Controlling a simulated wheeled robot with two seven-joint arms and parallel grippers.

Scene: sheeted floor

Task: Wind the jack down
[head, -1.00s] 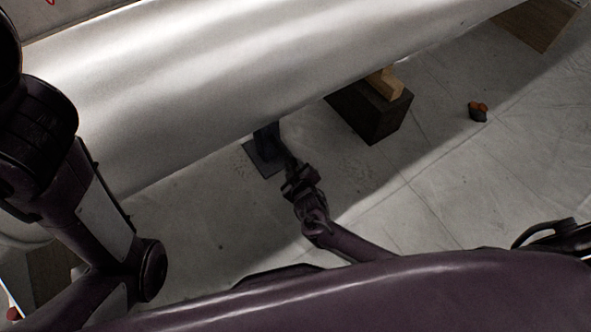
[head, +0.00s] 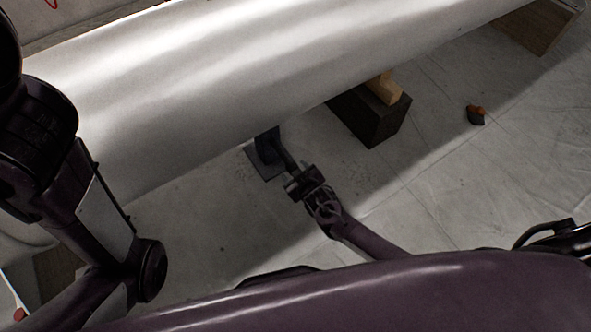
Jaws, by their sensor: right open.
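The jack (head: 267,143) is a dark post on a flat square base plate, standing on the floor under the near edge of a large pale cylinder (head: 240,75). Its upper part is hidden by the cylinder. A dark bar, which looks like the jack's handle (head: 285,157), slants from the jack toward my right gripper. My right gripper (head: 294,179) is open at the near end of this bar. I cannot tell whether the bar lies between the fingers or touches them. My left arm fills the left side, but its gripper is not in view.
A dark block (head: 371,116) with a lighter wood piece (head: 385,88) on it stands under the cylinder, right of the jack. A brown wooden block (head: 538,27) is at the far right. A small dark and orange object (head: 475,115) lies on the sheeted floor. Floor near the gripper is clear.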

